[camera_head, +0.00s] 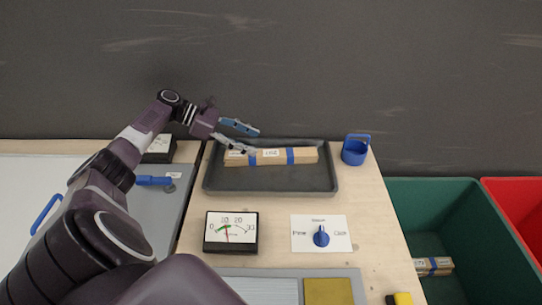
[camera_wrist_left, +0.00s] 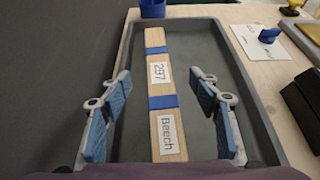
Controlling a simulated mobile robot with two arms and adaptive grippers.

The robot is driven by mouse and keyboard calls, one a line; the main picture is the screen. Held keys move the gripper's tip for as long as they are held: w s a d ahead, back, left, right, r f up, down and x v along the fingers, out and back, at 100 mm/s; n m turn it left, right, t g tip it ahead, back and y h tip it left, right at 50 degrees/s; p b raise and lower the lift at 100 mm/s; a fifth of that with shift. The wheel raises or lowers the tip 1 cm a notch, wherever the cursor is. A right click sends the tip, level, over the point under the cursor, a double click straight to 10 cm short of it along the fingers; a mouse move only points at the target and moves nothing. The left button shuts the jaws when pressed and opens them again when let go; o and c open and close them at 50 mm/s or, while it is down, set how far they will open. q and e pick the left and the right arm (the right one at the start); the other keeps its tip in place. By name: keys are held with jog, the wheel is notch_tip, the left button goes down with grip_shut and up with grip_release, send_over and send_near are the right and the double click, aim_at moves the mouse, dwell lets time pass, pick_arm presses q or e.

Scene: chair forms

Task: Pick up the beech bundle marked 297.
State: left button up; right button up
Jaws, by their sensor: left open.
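The beech bundle marked 297 (camera_head: 302,155) is a long pale wooden bundle with blue bands, lying in a dark grey tray (camera_head: 270,185) on the bench. In the left wrist view the bundle (camera_wrist_left: 165,123) shows the labels "297" and "Beech". My left gripper (camera_head: 255,142) is open and empty at the bundle's left end, partly covering it in the head view. In the left wrist view its blue-padded fingers (camera_wrist_left: 160,115) stand one on each side of the bundle, apart from it. My right gripper is not in view.
A blue cup (camera_head: 355,150) stands right of the tray. A dial meter (camera_head: 231,234) and a card with a blue knob (camera_head: 321,236) lie in front. A green bin (camera_head: 455,205) holding a bundle (camera_head: 433,266) and a red bin (camera_head: 515,191) are at right. A dark wall rises behind.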

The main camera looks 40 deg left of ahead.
aim_at(270, 152)
pick_arm(q)
jog(key=shift+f+b, duration=0.4)
jog(key=shift+f, duration=0.3)
jog(key=shift+w+f, duration=0.15)
jog(key=b+x, duration=0.1)
jog(key=x, duration=0.1)
jog(key=shift+w+d+f+b, duration=0.1)
jog(key=shift+d+b, duration=0.15)
jog(key=shift+b, duration=0.05)
jog(key=b+x, duration=0.3)
jog(key=x, duration=0.1)
jog(key=shift+a+f, duration=0.15)
jog(key=shift+w+d+f+b, duration=0.15)
jog(key=shift+w+d+b, duration=0.2)
jog(key=shift+b, duration=0.1)
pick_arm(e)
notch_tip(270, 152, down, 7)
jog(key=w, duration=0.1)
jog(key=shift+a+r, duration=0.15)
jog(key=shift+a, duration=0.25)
pick_arm(q)
jog(key=shift+c, duration=0.4)
grip_shut()
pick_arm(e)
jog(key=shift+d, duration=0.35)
